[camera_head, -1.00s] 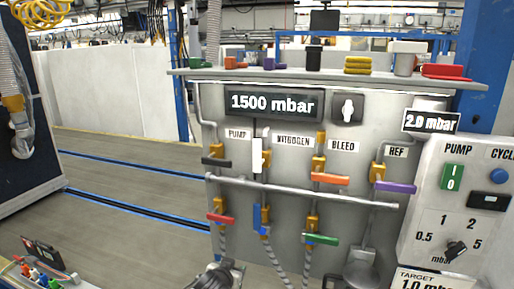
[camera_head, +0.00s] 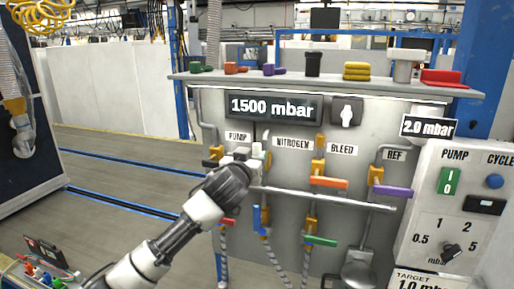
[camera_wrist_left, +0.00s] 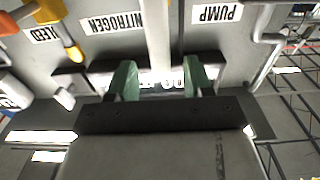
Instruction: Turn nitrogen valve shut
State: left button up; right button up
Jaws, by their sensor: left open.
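The nitrogen valve's white handle (camera_head: 257,151) stands upright on the panel, between the PUMP and NITROGEN labels; my left gripper hides its lower part in the head view. In the upside-down left wrist view the white handle (camera_wrist_left: 155,35) runs down towards the gap between my green fingertips. My left gripper (camera_head: 246,158) is at the handle, coming from the lower left. In the wrist view my left gripper (camera_wrist_left: 161,78) is open, with a finger on each side of the handle's line and no clear contact. My right gripper is not seen.
Orange (camera_head: 329,182), purple (camera_head: 393,191) and green (camera_head: 321,241) handles sit to the right. A grey horizontal rail (camera_head: 330,199) crosses the panel just below. A display reads 1500 mbar (camera_head: 272,107). A control box (camera_head: 455,205) stands at the right.

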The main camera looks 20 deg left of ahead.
aim_at(256, 153)
pick_arm(q)
jog(key=shift+w+d+p, duration=0.1)
jog(key=shift+w+p, duration=0.4)
jog(key=shift+w, duration=1.65)
grip_shut()
